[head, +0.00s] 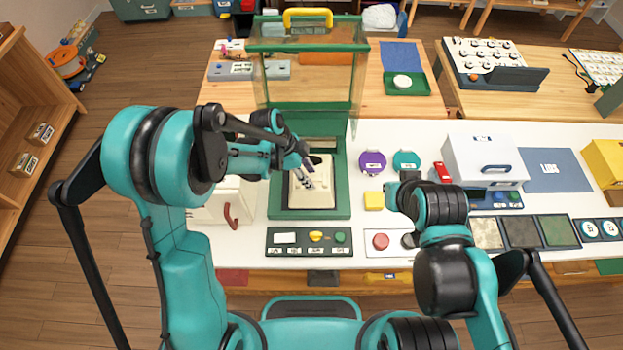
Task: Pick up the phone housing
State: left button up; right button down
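A cream phone housing (318,197) sits in the green-framed bay of a fixture (338,212) on the white bench, with dark parts near its top. My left gripper (308,172) reaches in from the left and is over the housing's upper left part, covering some of it. I cannot tell whether its fingers touch the housing or how far apart they are. My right arm stands at the right, over the bench's front edge. Its gripper (393,197) is small and mostly hidden by the arm, near a yellow block (374,201).
A clear cover (310,80) with a green frame and yellow handle stands raised behind the bay. A button panel (309,241) and a red button (381,241) lie in front. Purple (372,162) and teal (406,160) discs and a white box (484,160) are to the right.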

pick_arm(q)
grip_shut()
jog(key=shift+r, duration=0.1)
